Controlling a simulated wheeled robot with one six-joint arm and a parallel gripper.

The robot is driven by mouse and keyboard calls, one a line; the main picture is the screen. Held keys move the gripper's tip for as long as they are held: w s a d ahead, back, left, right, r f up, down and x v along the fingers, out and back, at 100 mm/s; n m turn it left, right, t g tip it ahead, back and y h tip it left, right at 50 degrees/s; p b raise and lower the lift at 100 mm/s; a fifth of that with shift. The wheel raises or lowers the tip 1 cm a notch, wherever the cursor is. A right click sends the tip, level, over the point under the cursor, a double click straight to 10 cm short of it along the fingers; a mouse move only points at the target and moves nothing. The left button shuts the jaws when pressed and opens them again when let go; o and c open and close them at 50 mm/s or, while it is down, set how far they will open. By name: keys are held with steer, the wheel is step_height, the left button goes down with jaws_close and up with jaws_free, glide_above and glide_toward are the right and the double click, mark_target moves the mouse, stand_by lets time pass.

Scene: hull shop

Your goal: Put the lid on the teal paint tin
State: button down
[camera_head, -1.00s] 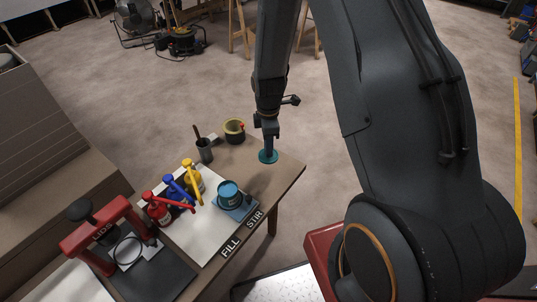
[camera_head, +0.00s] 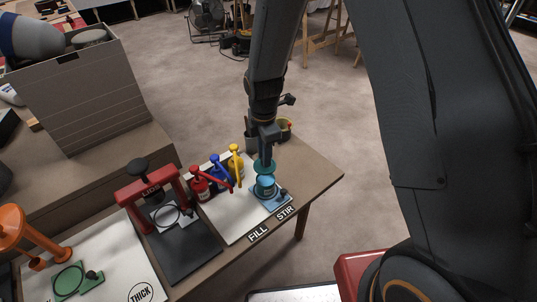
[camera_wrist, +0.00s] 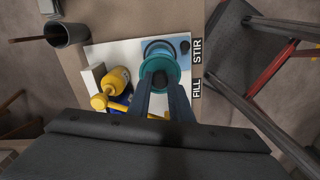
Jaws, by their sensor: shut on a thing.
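My gripper (camera_head: 265,157) is shut on the teal lid (camera_head: 264,167), gripping it from above by its dark knob. The wrist view shows the lid (camera_wrist: 170,75) between my fingertips (camera_wrist: 160,84). The teal paint tin (camera_head: 266,187) stands upright on the blue pad (camera_head: 280,201) at the STIR mark. The lid is held roughly level over the tin, seemingly just above its rim; a small gap is hard to judge. In the wrist view the lid covers most of the tin, and part of the blue pad (camera_wrist: 183,47) shows beyond it.
Red (camera_head: 199,186), blue (camera_head: 219,173) and yellow (camera_head: 236,163) pump bottles stand close left of the tin. The red LIDS press (camera_head: 150,190) is further left. The table's right corner is clear.

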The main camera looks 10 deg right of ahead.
steer(key=shift+d+f+b, duration=0.15)
steer(key=shift+f+b, duration=1.3)
steer(key=shift+f, duration=0.75)
steer(key=shift+f+b, duration=0.35)
steer(key=shift+f, duration=0.45)
steer(key=shift+f+p, duration=0.15)
steer(key=shift+p, duration=0.25)
stand_by(0.5)
steer(key=c, duration=1)
jaws_free()
steer(key=shift+c, duration=0.2)
steer(key=shift+r+p, duration=2.45)
steer(key=shift+r, duration=1.05)
